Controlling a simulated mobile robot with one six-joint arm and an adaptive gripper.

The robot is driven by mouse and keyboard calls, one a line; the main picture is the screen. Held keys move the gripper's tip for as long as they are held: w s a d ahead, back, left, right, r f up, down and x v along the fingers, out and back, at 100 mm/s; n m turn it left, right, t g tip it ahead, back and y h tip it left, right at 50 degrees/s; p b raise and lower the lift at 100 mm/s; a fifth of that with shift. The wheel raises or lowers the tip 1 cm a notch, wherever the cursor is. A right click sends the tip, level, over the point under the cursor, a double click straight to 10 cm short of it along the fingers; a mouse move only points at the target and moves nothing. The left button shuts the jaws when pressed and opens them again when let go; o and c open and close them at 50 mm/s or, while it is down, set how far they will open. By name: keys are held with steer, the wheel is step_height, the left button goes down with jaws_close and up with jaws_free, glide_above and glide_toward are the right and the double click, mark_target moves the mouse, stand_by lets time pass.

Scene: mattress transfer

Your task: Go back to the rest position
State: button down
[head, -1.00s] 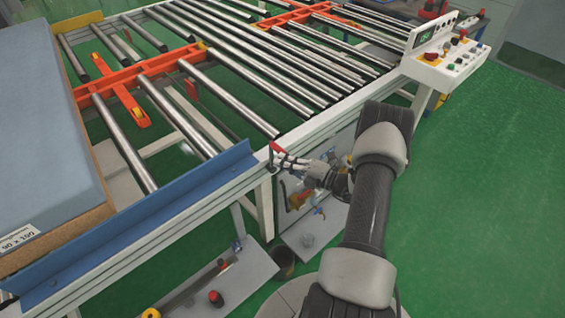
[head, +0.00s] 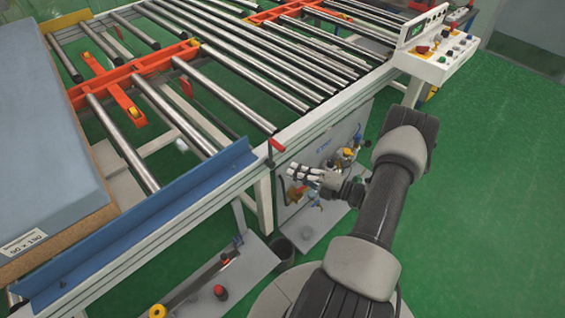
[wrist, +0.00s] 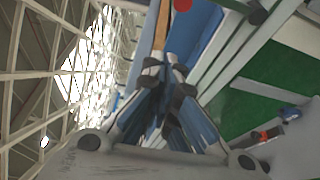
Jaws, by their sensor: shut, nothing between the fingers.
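My gripper (head: 294,171) is shut and empty in the head view, in front of the conveyor's near side and a little right of the red lever (head: 275,146) on the frame edge. A small gap shows between the fingertips and the lever. My arm reaches up from the lower right and bends down to the gripper. In the wrist view the gripper fingers (wrist: 168,62) come together at the tips, with the blue rail (wrist: 196,38) behind them. A red round tip (wrist: 182,4) shows at the top edge of that view.
The roller conveyor (head: 318,123) fills the middle. A blue-grey mattress (head: 45,150) lies at the left behind a blue guard rail (head: 140,228). A control panel (head: 440,62) stands at the upper right. A pneumatic unit (head: 345,160) sits below the conveyor. Green floor (head: 490,200) is free at the right.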

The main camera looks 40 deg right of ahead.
steer(key=s+a+r+n+g+y, duration=0.1)
steer(key=a+r+n+g+y, duration=0.3)
steer(key=a+r+n+g, duration=1.4)
steer(key=s+a+r+n+t+h, duration=0.3)
steer(key=s+a+r+n+h, duration=0.2)
steer(key=n, duration=1)
steer(key=s+a+r+n+t+h, duration=0.3)
steer(key=s+a+r+n+h, duration=0.2)
steer(key=s+n, duration=0.5)
step_height(320, 180, up, 2)
steer(key=a+n, duration=0.1)
steer(key=n, duration=0.5)
steer(key=shift+s+a+r+h, duration=0.15)
steer(key=shift+r+h, duration=0.1)
steer(key=shift+h, duration=0.05)
